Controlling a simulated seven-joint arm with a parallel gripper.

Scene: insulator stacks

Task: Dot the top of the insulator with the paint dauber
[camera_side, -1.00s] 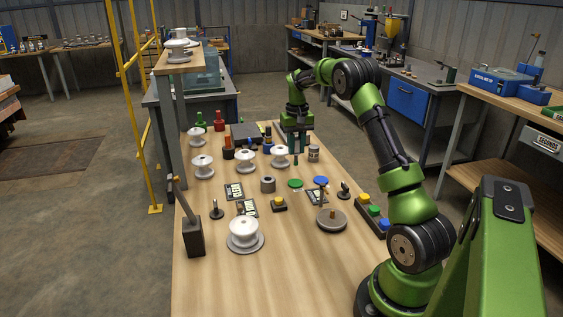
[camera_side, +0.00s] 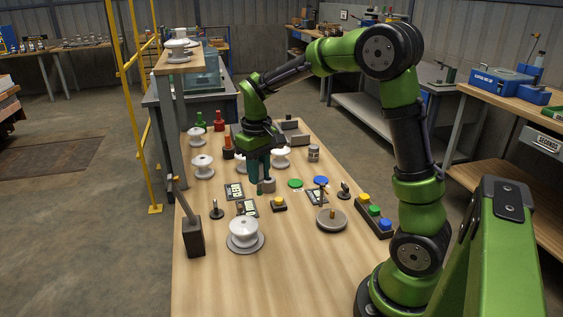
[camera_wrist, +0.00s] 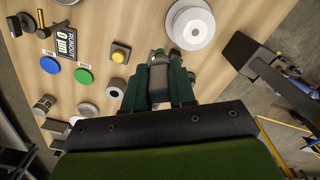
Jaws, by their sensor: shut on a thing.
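My gripper (camera_side: 259,172) is shut on the paint dauber, low over the middle of the table. The dauber's green tip (camera_side: 260,189) points down below the fingers, and its grey body (camera_wrist: 158,77) shows between them in the wrist view. Most of it is hidden by the fingers. A white insulator (camera_side: 244,230) stands upright on a grey round plate at the front; it also shows at the top of the wrist view (camera_wrist: 193,25). The dauber is apart from this insulator, behind it and slightly right. Other white insulators (camera_side: 203,165) (camera_side: 281,156) stand farther back.
A grey ring (camera_side: 269,186) is close beside the dauber. A yellow button (camera_side: 279,204), green disc (camera_side: 295,184), blue disc (camera_side: 321,181) and button box (camera_side: 374,211) are to the right. A dark block with a handle (camera_side: 193,236) stands at left. The front table is clear.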

